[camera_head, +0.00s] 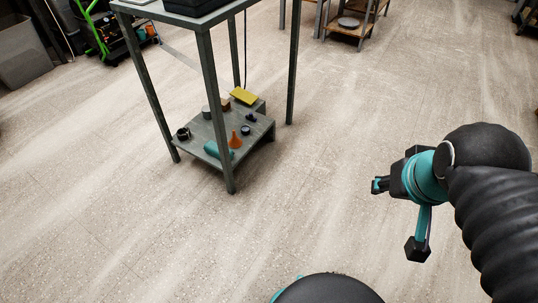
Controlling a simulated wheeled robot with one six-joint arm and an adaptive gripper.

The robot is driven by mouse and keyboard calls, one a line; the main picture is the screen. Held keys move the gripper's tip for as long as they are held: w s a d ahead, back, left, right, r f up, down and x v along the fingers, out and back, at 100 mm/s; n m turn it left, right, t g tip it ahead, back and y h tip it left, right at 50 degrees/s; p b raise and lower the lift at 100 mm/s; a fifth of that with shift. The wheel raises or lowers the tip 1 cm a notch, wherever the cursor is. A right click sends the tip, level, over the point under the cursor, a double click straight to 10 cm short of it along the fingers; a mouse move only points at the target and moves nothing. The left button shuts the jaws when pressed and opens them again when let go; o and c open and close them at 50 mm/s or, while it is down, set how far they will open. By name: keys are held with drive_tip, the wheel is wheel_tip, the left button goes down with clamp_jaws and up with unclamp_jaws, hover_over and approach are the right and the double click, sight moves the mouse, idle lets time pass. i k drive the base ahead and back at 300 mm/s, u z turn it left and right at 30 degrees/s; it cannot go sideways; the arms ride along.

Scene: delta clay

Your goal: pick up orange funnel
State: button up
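The orange funnel (235,140) stands on the low shelf (262,136) of a grey metal table, near the shelf's front edge. It is small in the picture and looks upright with its narrow end up. A teal roll-like thing (212,150) lies beside it on the left. A table leg stands just in front and to the left of it. My gripper (378,186) hangs over the open floor at the right, well apart from the table and the funnel.
The table's legs (217,115) and top (180,12) frame the low shelf. The shelf also bears a yellow thing (243,96), a dark mug-like thing (184,134) and several small items. A wooden rack (345,32) stands farther back. The floor (330,130) between my gripper and table is clear.

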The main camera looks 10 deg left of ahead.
sight(235, 142)
drive_tip(key=z, duration=0.6)
drive_tip(key=i, duration=1.5)
drive_tip(key=u, duration=1.15)
drive_tip(key=i, duration=0.6)
drive_tip(key=u, duration=0.7)
